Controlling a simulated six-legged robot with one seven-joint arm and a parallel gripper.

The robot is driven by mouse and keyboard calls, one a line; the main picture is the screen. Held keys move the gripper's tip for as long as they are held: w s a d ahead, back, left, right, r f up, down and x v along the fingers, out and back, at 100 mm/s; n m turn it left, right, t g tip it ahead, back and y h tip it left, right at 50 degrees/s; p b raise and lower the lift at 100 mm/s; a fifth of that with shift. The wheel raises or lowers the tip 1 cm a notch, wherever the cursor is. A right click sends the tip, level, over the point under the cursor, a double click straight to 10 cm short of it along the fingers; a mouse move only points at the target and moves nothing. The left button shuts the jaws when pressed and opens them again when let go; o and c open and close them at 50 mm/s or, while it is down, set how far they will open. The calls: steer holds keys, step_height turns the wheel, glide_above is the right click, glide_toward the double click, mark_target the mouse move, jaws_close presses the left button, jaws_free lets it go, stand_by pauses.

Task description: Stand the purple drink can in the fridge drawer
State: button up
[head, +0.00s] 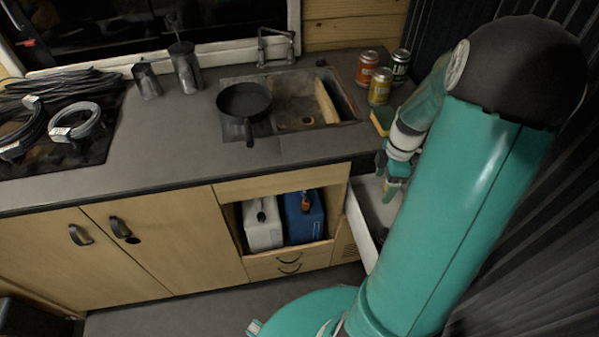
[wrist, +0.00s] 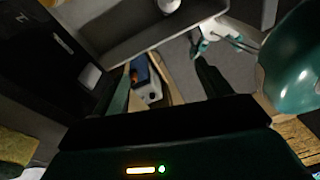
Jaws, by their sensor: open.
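The fridge drawer (head: 358,232) is pulled open at the right end of the counter, partly hidden behind my arm. Its grey inside shows in the wrist view (wrist: 135,28). A small rounded white thing (wrist: 168,5) shows in the drawer at the top edge of the wrist view, cut off; I cannot tell what it is. My gripper (head: 388,172) is by the counter's right edge, above the drawer. In the wrist view my gripper (wrist: 165,66) is open, with nothing between its fingers. I see no purple can in either view.
Orange (head: 367,68), yellow (head: 380,86) and dark green (head: 400,66) cans stand on the counter beside the sink (head: 300,100). A sponge (head: 383,120) lies near my wrist. A pan (head: 244,101) sits at the sink's left. White (head: 262,226) and blue (head: 304,217) jugs stand below the counter.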

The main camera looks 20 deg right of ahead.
steer(key=w+a+r+m+t+h, duration=0.1)
steer(key=w+a+r+m+h, duration=0.15)
steer(key=a+r, duration=0.6)
steer(key=s+a+r+m+t, duration=0.2)
steer(key=s+a+r+m, duration=0.1)
steer(key=a+r+m, duration=0.2)
steer(key=s+a+r+m+t, duration=0.3)
steer(key=a+r, duration=0.6)
steer(key=a, duration=0.5)
steer(key=shift+s+r+m+y, duration=0.2)
steer(key=shift+s+m+y, duration=0.25)
steer(key=shift+s+m, duration=0.5)
steer(key=shift+w, duration=0.15)
